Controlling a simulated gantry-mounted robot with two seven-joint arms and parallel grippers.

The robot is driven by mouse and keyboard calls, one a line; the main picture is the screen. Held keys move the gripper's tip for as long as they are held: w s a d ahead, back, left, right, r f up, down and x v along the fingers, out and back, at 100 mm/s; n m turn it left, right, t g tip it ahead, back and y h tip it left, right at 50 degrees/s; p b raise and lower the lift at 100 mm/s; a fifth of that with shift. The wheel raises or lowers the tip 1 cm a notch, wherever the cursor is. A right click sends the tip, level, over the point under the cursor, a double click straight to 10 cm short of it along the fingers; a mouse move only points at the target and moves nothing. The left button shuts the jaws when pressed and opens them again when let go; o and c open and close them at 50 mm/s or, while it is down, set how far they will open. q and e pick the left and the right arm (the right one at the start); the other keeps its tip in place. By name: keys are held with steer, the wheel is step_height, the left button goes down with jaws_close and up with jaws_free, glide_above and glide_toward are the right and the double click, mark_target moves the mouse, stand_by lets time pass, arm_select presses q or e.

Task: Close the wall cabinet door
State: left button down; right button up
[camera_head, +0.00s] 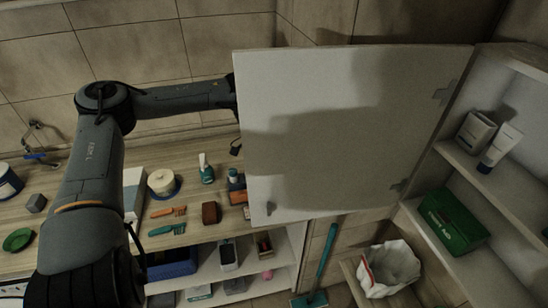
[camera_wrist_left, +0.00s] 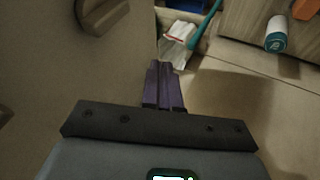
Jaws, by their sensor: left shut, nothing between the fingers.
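The wall cabinet door (camera_head: 340,135) is a pale flat panel standing wide open, with hinges along its right edge where it meets the open cabinet (camera_head: 490,190). My left arm reaches in from the left, and its end passes behind the door's left edge, so the gripper is hidden in the head view. In the left wrist view my left gripper (camera_wrist_left: 165,88) is shut and empty. A plain surface with a round knob (camera_wrist_left: 103,14) fills the left of that view, beside the fingers; I cannot tell whether they touch it. My right gripper is not in view.
The cabinet shelves hold tubes (camera_head: 500,146) and a green first-aid box (camera_head: 452,220). Below are a lined bin (camera_head: 388,268) and a teal-handled mop (camera_head: 325,255). The wooden counter (camera_head: 100,180) carries bottles, brushes and a round container (camera_head: 162,182).

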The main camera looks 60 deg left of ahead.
mark_target(287, 191)
arm_select(q)
steer(key=d+p, duration=0.1)
steer(key=d+f+p, duration=0.1)
steer(key=d, duration=0.1)
steer(key=d+f+p, duration=0.1)
steer(key=d, duration=0.1)
steer(key=shift+s+d+f, duration=0.15)
steer(key=shift+s+d, duration=0.1)
stand_by(0.4)
steer(key=shift+d, duration=0.15)
